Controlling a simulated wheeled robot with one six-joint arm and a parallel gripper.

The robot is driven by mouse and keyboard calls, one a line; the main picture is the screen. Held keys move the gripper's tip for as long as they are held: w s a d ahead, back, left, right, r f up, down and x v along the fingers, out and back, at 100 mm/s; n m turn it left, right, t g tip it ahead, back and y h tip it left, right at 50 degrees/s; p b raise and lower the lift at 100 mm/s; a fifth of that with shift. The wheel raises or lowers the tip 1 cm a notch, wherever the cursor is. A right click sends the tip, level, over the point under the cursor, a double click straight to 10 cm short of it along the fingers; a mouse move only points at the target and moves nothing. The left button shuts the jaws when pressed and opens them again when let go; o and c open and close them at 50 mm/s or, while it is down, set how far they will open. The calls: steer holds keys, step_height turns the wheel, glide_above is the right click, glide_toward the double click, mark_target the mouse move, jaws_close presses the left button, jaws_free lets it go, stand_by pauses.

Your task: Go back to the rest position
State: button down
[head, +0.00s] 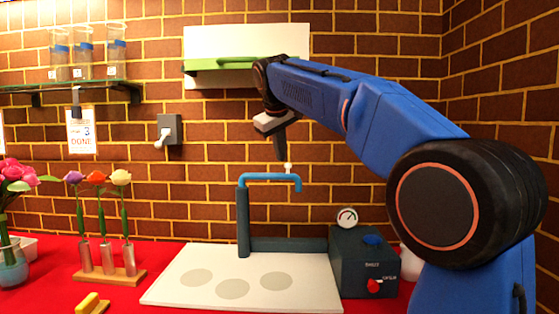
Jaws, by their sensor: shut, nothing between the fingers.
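My gripper (280,152) hangs from the end of my blue arm near the middle of the head view. Its fingers point down and are shut, with nothing held. The spout stands over a white board (212,299) marked with grey round spots. The exact depth between gripper and spout cannot be told.
A dark box (352,252) with gauge and red knob stands right of the board. A wooden stand (112,277) holds three flowers at left, near a vase (13,270) of pink flowers. A green shelf (219,63) is behind my arm. A glass shelf (60,87) holds several glasses.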

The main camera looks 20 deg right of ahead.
steer(key=d+v, duration=0.1)
steer(key=v, duration=0.5)
steer(key=s+d+f+m+g+y, duration=0.1)
steer(key=s+d+f, duration=0.1)
steer(key=s+f, duration=0.65)
steer(key=s+d+f+m, duration=0.1)
steer(key=s+d+f, duration=0.1)
steer(key=s+f, duration=0.65)
steer(key=s+f+m+y, duration=0.1)
steer(key=s+f+m, duration=0.1)
steer(key=s+f, duration=2.1)
step_height(320, 180, down, 4)
steer(key=shift+d+f+m+g+y, duration=0.2)
steer(key=shift+d+m+g+y, duration=0.1)
steer(key=shift+d+y, duration=0.15)
steer(key=shift+s, duration=0.15)
